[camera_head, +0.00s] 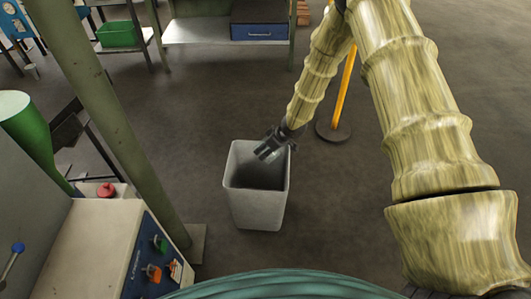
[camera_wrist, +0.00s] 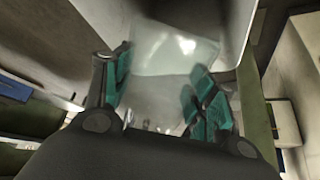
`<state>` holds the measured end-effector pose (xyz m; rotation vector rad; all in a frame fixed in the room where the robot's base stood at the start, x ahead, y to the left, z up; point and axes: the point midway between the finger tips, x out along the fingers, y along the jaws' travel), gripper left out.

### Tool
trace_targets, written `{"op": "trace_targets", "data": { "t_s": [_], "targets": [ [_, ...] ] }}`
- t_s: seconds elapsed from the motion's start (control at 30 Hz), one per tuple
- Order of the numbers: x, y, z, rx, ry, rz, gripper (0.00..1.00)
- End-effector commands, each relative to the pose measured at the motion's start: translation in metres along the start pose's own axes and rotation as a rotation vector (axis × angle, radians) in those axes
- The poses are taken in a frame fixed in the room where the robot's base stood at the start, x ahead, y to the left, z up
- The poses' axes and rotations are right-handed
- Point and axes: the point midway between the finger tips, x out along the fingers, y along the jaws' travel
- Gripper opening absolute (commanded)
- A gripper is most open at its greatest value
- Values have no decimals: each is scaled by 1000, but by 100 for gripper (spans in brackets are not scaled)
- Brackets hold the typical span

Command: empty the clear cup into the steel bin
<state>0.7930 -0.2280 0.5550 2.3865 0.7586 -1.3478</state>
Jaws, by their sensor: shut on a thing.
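The steel bin (camera_head: 257,208) is a pale grey, open-topped square container standing upright on the floor in the head view. My gripper (camera_head: 266,152) is over the bin's opening, near its back right rim. In the wrist view my gripper (camera_wrist: 160,88) is shut on the clear cup (camera_wrist: 175,55), which lies between its two green-padded fingers. The cup is see-through and hard to make out in the head view. The bin's wall (camera_wrist: 233,25) shows close beyond the cup in the wrist view. I cannot tell the cup's exact tilt or whether anything is in it.
A control box (camera_head: 105,235) with coloured knobs and a green post (camera_head: 110,110) stand left of the bin. A yellow pole on a round dark base (camera_head: 333,131) stands behind it to the right. Shelves with a green crate (camera_head: 118,34) and a blue box (camera_head: 259,20) are at the back. Floor right of the bin is clear.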

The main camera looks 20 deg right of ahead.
Motion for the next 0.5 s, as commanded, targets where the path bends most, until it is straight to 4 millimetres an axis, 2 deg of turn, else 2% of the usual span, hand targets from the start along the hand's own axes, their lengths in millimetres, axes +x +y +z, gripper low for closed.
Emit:
{"op": "trace_targets", "data": {
  "t_s": [0.03, 0.5],
  "targets": [
    [5, 0, 3, -1, 16, 1, 33],
    [12, 0, 10, 1, 203, 0, 33]
  ]
}}
